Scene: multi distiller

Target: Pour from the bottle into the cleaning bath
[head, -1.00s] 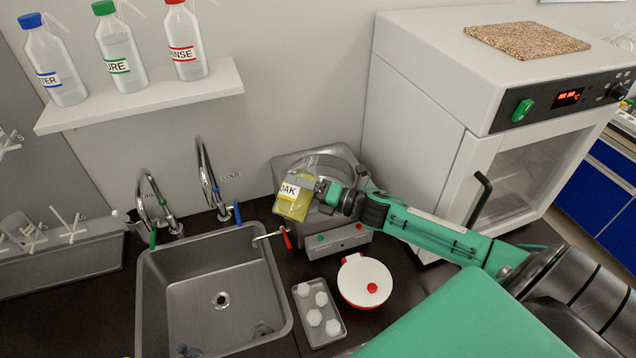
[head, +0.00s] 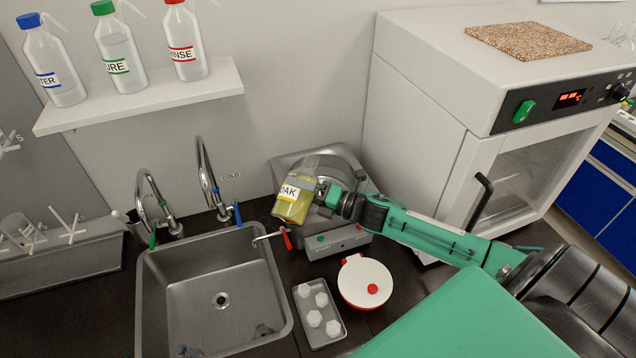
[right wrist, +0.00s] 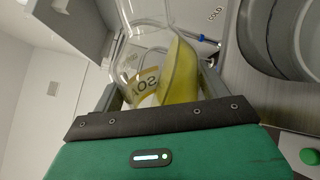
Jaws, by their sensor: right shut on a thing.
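The bottle (head: 296,198) is clear, with yellow liquid and a label of which "OAK" can be read in the head view. My right gripper (head: 322,192) is shut on it, coming from the right. The bottle is tilted and appears in front of the cleaning bath (head: 345,241), a grey metal box with a round top and red and green buttons. In the right wrist view the bottle (right wrist: 150,75) sits between the fingers, with the yellow liquid along one side, and the round bath basin (right wrist: 282,45) is at the right. I see no stream of liquid. My left gripper is not in view.
A sink (head: 220,285) with two taps lies left of the bath. A tray (head: 327,337) with white pieces and a white round dish (head: 365,275) stand in front. An oven (head: 450,130) stands at the right. A shelf (head: 140,100) holds three wash bottles.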

